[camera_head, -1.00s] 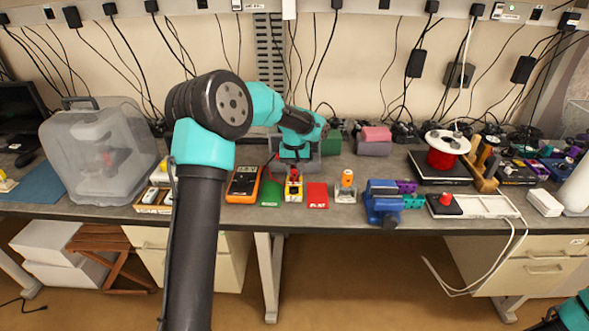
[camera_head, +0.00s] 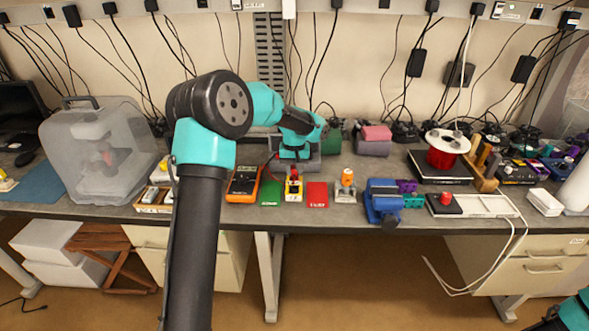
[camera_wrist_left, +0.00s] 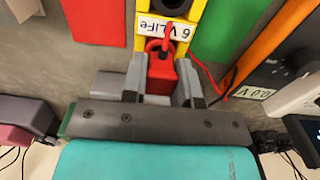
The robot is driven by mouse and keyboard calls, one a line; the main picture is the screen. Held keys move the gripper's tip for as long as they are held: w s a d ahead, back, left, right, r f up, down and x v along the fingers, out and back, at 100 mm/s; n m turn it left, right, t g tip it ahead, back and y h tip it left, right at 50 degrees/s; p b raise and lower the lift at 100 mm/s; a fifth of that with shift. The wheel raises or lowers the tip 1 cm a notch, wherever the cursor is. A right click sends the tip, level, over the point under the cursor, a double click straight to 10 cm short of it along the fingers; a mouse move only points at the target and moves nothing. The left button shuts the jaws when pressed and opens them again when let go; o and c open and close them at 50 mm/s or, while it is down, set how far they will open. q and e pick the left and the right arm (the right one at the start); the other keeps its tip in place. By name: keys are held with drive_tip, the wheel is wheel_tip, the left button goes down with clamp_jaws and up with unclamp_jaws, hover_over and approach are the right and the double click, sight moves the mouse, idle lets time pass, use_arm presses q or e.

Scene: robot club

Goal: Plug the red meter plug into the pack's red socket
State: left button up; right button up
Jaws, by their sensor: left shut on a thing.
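The battery pack (camera_head: 294,194) is yellow with a white label and stands on the bench between a green card and a red card. In the left wrist view the pack (camera_wrist_left: 199,12) shows a "6 V LiFe" label and a dark round opening. My left gripper (camera_wrist_left: 160,88) is shut on the red meter plug (camera_wrist_left: 161,74), which has a red lead, right at the pack's labelled end. The red socket is hidden, so I cannot tell whether the plug is seated. In the head view my left gripper (camera_head: 294,168) is just behind the pack. My right gripper is out of view.
The orange multimeter (camera_head: 243,182) lies left of the green card (camera_head: 271,193). The red card (camera_head: 317,194) is right of the pack, then an orange-topped part on a grey stand (camera_head: 345,188) and a blue vise (camera_head: 384,203). The bench's front edge is close.

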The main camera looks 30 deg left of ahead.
use_arm(q)
drive_tip(key=shift+f, duration=0.65)
idle(1.6)
drive_tip(key=o, duration=0.9)
drive_tip(key=shift+o, duration=0.2)
wheel_tip(320, 180, up, 18)
drive_tip(key=shift+f, duration=0.25)
drive_tip(key=shift+f, duration=0.1)
